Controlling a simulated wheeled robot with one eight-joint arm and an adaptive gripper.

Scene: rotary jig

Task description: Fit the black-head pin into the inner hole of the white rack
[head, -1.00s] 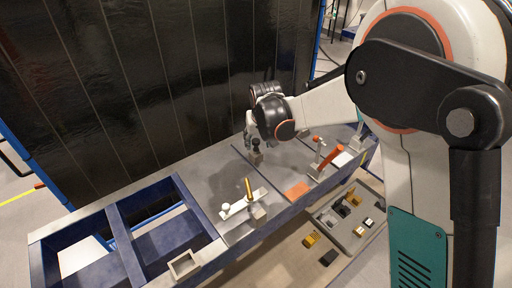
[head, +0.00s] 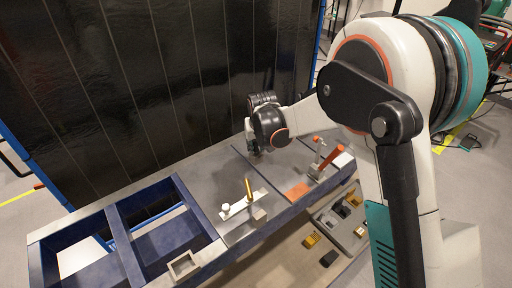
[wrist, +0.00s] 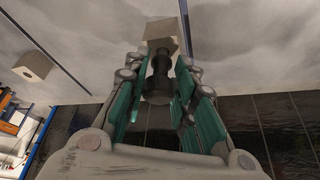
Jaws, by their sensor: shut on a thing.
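My gripper (wrist: 158,100) is shut on the black-head pin (wrist: 158,78), which stands between the teal finger pads in the wrist view. The pin's lower end meets or overlaps a beige block (wrist: 161,37); I cannot tell whether it is still seated there. In the head view my gripper (head: 252,142) is low over the bench, and the pin is hidden by it. The white rack (head: 238,208) lies on the bench, left of and nearer than my gripper. A white-headed piece (head: 226,208) is at its left end, and a gold pin (head: 248,188) stands upright near its middle.
An orange-red lever fixture (head: 329,160) and an orange plate (head: 297,191) are to the right. Open blue-framed bays (head: 150,240) and a small square holder (head: 184,266) are at the left. A parts tray (head: 342,222) sits lower in front. A dark panel rises behind.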

